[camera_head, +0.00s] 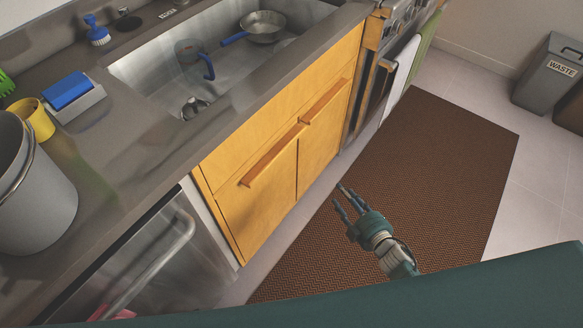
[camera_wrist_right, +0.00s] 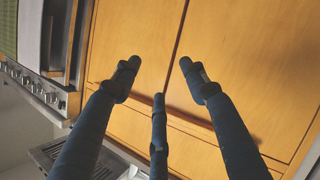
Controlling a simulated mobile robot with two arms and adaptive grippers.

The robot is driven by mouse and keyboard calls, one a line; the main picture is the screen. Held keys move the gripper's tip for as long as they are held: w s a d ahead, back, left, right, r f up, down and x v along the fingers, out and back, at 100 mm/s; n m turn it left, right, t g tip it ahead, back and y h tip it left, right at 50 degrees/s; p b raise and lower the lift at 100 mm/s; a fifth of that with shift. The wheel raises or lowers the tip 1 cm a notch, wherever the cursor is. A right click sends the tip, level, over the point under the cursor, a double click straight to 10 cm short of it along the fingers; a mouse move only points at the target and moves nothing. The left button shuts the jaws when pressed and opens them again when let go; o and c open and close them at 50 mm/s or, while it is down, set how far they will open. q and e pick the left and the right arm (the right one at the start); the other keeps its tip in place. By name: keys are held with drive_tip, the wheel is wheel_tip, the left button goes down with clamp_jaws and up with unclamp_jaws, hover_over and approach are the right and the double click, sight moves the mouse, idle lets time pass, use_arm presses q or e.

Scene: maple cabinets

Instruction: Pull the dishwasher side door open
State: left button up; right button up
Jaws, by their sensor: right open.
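The dishwasher door (camera_head: 165,254) is a brushed steel front under the counter at the lower left of the head view. It looks closed, though its lower part is cut off. A pale bar handle (camera_head: 160,258) runs along it. My right gripper (camera_head: 343,198) is open and empty over the floor mat, to the right of the wooden cabinets and well apart from the dishwasher. In the right wrist view its spread fingers (camera_wrist_right: 158,78) stand before the cabinet doors, with nothing between them. My left gripper is not in view.
Wooden cabinets (camera_head: 262,192) with bar handles adjoin the dishwasher. A grey bucket (camera_head: 40,205) stands on the counter above it, near the sink (camera_head: 150,75). A brown mat (camera_head: 440,150) covers open floor. A waste bin (camera_head: 548,80) stands far right.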

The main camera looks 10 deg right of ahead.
drive_tip(key=w+a+r+n+t+y+b, duration=0.2)
drive_tip(key=w+a+r+n+y+b, duration=0.1)
drive_tip(key=w+r+n+y+b, duration=0.25)
drive_tip(key=n+g+y+b, duration=0.35)
drive_tip(key=n+b, duration=0.25)
drive_tip(key=n, duration=0.4)
approach(288, 147)
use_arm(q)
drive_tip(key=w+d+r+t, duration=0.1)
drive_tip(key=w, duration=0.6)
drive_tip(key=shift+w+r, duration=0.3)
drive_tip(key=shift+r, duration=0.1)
use_arm(e)
drive_tip(key=shift+t, duration=0.25)
drive_tip(key=x, duration=0.8)
drive_tip(key=shift+a, duration=0.15)
drive_tip(key=shift+c, duration=0.2)
drive_tip(key=shift+f, duration=0.1)
clamp_jaws()
